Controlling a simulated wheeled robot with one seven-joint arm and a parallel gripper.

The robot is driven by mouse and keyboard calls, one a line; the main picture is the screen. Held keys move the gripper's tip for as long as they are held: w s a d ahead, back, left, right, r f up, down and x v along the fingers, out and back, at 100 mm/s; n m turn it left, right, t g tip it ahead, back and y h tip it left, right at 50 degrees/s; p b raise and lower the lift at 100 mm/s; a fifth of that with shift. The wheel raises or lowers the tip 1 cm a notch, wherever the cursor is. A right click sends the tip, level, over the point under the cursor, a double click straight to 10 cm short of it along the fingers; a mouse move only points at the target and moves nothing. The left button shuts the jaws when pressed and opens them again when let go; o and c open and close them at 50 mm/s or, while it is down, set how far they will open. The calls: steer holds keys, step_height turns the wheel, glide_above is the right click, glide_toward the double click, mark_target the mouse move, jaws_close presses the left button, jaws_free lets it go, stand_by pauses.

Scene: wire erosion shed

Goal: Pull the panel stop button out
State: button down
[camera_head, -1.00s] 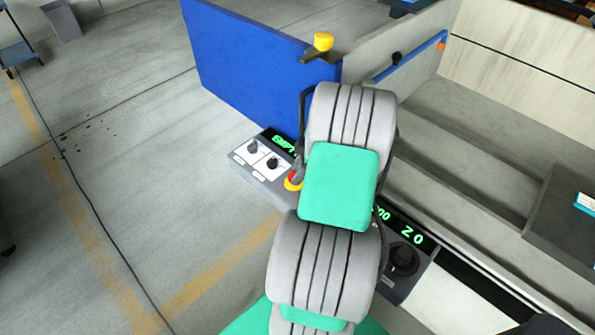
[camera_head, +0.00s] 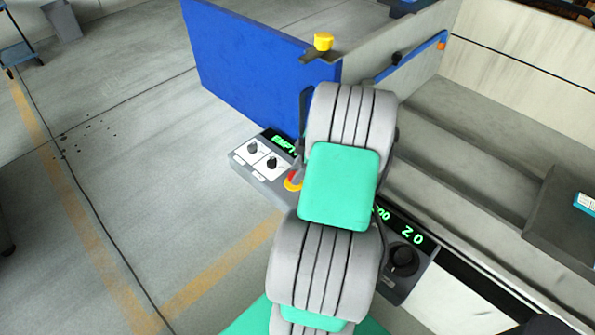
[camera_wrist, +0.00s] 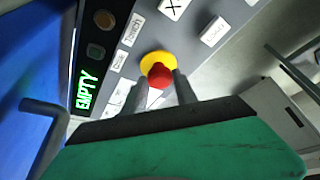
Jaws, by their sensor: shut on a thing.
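The panel stop button (camera_wrist: 160,76) is a red knob on a yellow collar (camera_wrist: 155,60) on the grey control panel (camera_wrist: 205,60). In the wrist view my gripper (camera_wrist: 162,84) has its two grey fingers on either side of the red knob, shut on it. In the head view only a red and yellow edge of the stop button (camera_head: 293,180) shows at the left side of my arm. My arm hides the rest of the button and the fingers there. I cannot tell how far the knob stands out from its collar.
A green-lit display (camera_wrist: 88,92) reads EMPTY. A blue panel (camera_head: 250,75) rises behind. A yellow knob (camera_head: 323,41) stands on a bracket. Open floor lies left.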

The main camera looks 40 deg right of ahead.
steer(key=shift+r, duration=0.65)
steer(key=c, duration=1)
jaws_free()
steer(key=shift+o, duration=0.2)
steer(key=b+v, duration=0.1)
steer(key=v, duration=0.6)
steer(key=shift+r, duration=0.4)
steer(key=shift+s, duration=0.1)
